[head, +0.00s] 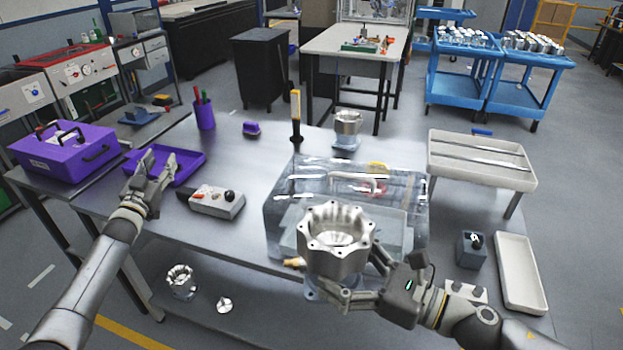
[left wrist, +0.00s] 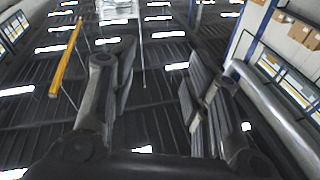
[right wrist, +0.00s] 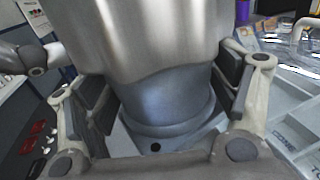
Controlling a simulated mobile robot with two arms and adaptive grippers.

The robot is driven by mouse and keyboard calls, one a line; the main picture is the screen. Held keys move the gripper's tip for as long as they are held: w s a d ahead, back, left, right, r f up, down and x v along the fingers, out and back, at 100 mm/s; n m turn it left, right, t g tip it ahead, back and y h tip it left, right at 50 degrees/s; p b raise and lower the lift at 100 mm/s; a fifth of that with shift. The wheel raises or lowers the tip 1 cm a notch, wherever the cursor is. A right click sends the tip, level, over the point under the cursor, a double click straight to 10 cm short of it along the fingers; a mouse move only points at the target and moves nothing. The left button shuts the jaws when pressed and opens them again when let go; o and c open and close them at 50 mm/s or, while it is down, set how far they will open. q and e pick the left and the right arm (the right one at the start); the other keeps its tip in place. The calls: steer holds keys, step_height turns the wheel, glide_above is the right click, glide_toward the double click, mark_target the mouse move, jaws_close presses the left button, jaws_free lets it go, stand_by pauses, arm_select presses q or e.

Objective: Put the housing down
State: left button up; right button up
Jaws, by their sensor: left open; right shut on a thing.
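A silvery machined housing (head: 336,240) with a wide scalloped open rim stands upright in my right gripper (head: 358,289), in front of the clear box. In the right wrist view the two pads of the right gripper (right wrist: 165,100) close around the narrow body of the housing (right wrist: 160,45), above its square flange. Whether the flange touches anything beneath is hard to tell. My left gripper (head: 155,170) is open and empty above the left of the table, by the purple tray.
A clear box (head: 280,205) stands mid-table. Another housing (head: 347,125) stands behind it, and one (head: 180,280) is on the lower shelf. A purple tray (head: 195,162), control box (head: 217,203), white rack (head: 480,165) and white tray (head: 520,270) surround the work area. Bare tabletop lies left of the box.

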steer(key=shift+r, duration=0.15)
arm_select(q)
steer(key=w+d+r+m+h, duration=0.1)
steer(key=d+r+m+h, duration=1.25)
steer(key=d+r, duration=0.5)
steer(key=s+d+r+m+g+h, duration=0.45)
steer(key=d+r+m+g, duration=0.2)
steer(key=d+m, duration=0.4)
steer(key=s+d+r+m+g+h, duration=0.45)
steer(key=d+m+g, duration=0.4)
steer(key=m, duration=0.25)
steer(key=s+d+f+m+g+y, duration=0.1)
steer(key=s+d+m+g+y, duration=0.85)
steer(key=s+d+m, duration=0.65)
steer(key=m+t+y, duration=0.5)
steer(key=m+y, duration=0.7)
steer(key=y, duration=0.1)
glide_toward(311, 237)
steer(key=shift+w+g, duration=0.15)
steer(key=shift+g, duration=0.1)
steer(key=shift+f, duration=0.3)
step_height(311, 237, down, 11)
steer(key=shift+f, duration=0.15)
